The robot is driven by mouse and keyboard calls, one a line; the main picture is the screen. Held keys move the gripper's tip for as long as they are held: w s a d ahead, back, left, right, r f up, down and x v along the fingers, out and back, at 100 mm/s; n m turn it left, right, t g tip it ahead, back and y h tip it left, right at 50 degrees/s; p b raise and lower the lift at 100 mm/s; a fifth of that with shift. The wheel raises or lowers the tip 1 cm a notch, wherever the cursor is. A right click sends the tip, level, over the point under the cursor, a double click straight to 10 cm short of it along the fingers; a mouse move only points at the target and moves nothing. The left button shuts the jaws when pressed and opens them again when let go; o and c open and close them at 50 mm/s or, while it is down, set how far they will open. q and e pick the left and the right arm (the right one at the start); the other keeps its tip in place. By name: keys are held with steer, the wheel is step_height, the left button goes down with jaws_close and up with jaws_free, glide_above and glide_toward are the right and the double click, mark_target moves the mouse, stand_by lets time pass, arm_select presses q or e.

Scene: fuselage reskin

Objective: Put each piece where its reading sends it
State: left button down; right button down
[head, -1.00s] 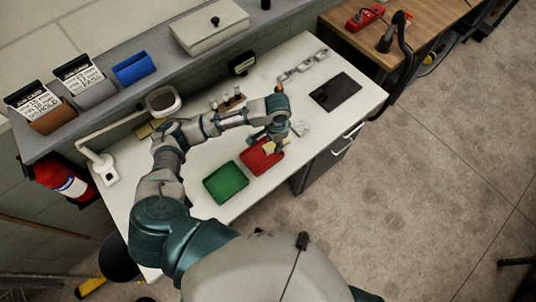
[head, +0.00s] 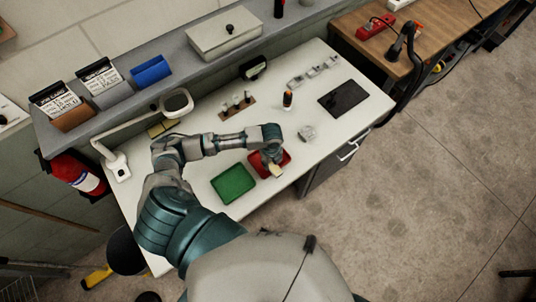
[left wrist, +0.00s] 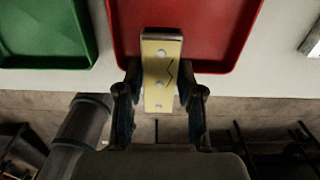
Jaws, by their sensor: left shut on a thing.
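My left gripper (head: 272,162) is shut on a pale yellow strip (head: 276,171), held at the near side of the red tray (head: 284,158). The green tray (head: 232,184) is empty, left of the red one. Several grey metal pieces (head: 314,71) lie at the back; another (head: 307,133) lies nearer. My right gripper is out of view.
A dark tablet (head: 343,98), a wooden rack (head: 238,108) and a magnifier lamp (head: 177,103) stand around. Job cards (head: 56,98) stand on the shelf. The right front of the table is clear.

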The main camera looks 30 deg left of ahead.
arm_select(q)
steer(key=w+a, duration=0.3)
steer(key=shift+w+a+f, duration=0.25)
steer(key=shift+w+f, duration=0.05)
steer(key=shift+w, duration=0.1)
step_height(320, 180, down, 3)
steer(key=shift+d+p, duration=0.1)
steer(key=shift+p, duration=0.2)
steer(key=shift+f, duration=0.2)
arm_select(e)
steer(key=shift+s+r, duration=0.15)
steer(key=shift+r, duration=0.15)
arm_select(q)
steer(key=c, duration=0.7)
jaws_free()
step_height(320, 180, up, 12)
steer(key=shift+r, duration=0.1)
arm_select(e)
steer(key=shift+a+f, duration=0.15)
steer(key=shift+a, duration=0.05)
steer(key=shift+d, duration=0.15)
